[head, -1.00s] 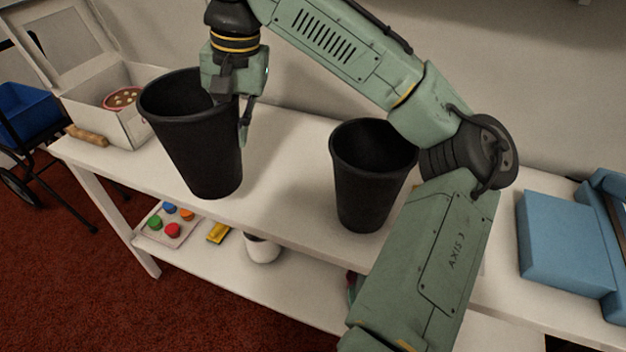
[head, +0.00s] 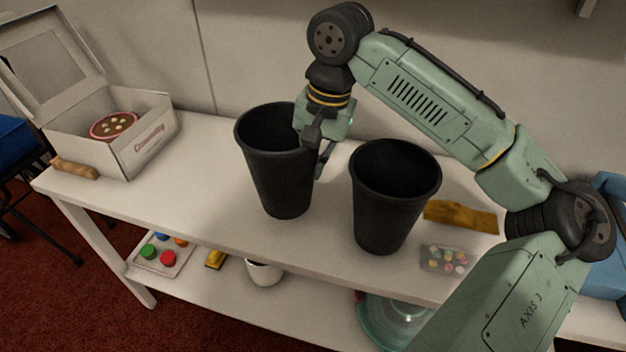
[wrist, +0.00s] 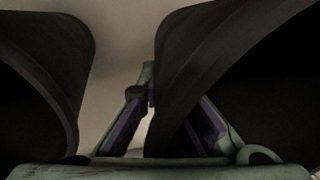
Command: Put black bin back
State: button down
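Two black bins are at the white table (head: 190,190). My gripper (head: 316,158) is shut on the right rim of the left black bin (head: 278,180), one finger inside and one outside. This bin is upright; whether its base touches the tabletop is unclear. The other black bin (head: 393,215) stands upright just to its right, with a narrow gap between them. In the wrist view the held bin (wrist: 260,60) fills the right side, its rim between the converging fingers (wrist: 150,88). The other bin (wrist: 40,80) shows at the left edge.
An open white box (head: 150,140) with a cake (head: 115,125) and a rolling pin (head: 75,168) are at the left end. A mustard cloth (head: 462,216) and a small tray of colored pieces (head: 445,260) lie right of the bins. The tabletop between box and bins is clear.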

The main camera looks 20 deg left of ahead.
jog(key=shift+f, duration=2.05)
jog(key=c, duration=1.8)
grip_release()
notch_tip(320, 180, up, 12)
jog(key=d+b, duration=0.1)
jog(key=d, duration=0.1)
